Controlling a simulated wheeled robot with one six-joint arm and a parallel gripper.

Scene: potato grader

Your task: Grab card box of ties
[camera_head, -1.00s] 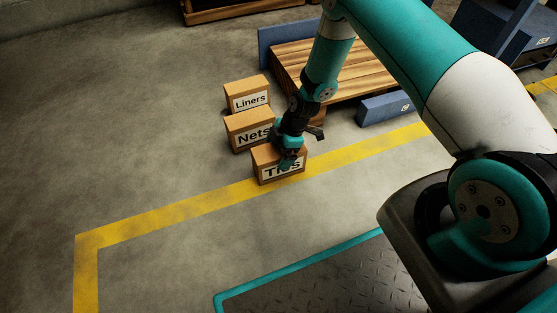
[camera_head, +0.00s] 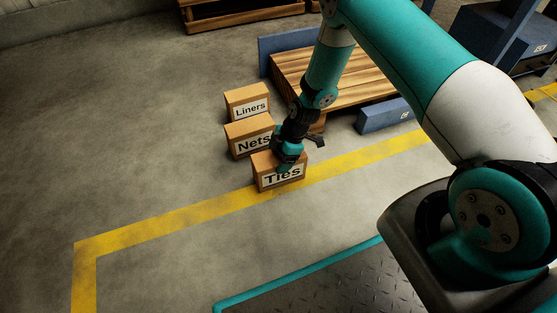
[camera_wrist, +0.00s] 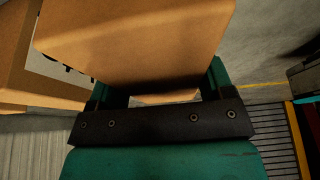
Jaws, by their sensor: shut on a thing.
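The card box of ties (camera_head: 281,178) is a brown box with a white label reading "Ties". It is at the front of a row of boxes, by the yellow floor line. My gripper (camera_head: 284,166) is at its top from above, shut on it. In the wrist view the Ties box (camera_wrist: 135,40) fills the top middle between the two teal fingers of my gripper (camera_wrist: 160,85). I cannot tell whether the box is clear of the floor.
The Nets box (camera_head: 238,137) stands just behind and left, and the Liners box (camera_head: 243,101) behind that. A wooden pallet (camera_head: 350,75) with blue sides lies behind right. A yellow line (camera_head: 165,220) crosses the floor. Open floor lies to the left.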

